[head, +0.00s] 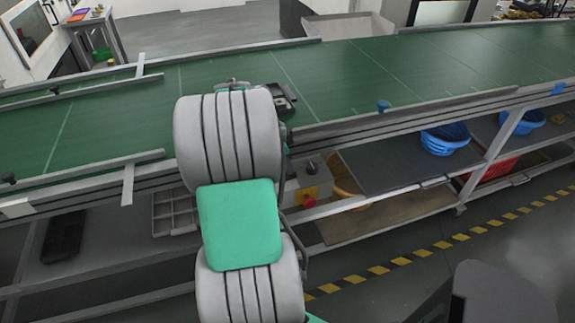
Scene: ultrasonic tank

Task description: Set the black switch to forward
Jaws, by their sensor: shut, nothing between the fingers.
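A grey control box (301,181) is mounted under the conveyor's near edge, just right of my arm. A small dark knob (311,168) shows on it, which looks like the black switch; it is too small to tell which way it is set. A red button on a yellow plate (309,199) sits below it. My arm's grey and green links stand in front and cover the left part of the box.
The green conveyor belt (390,75) runs across the view with metal side rails. Blue baskets (445,138) and a grey divided tray (174,213) are on the shelves below.

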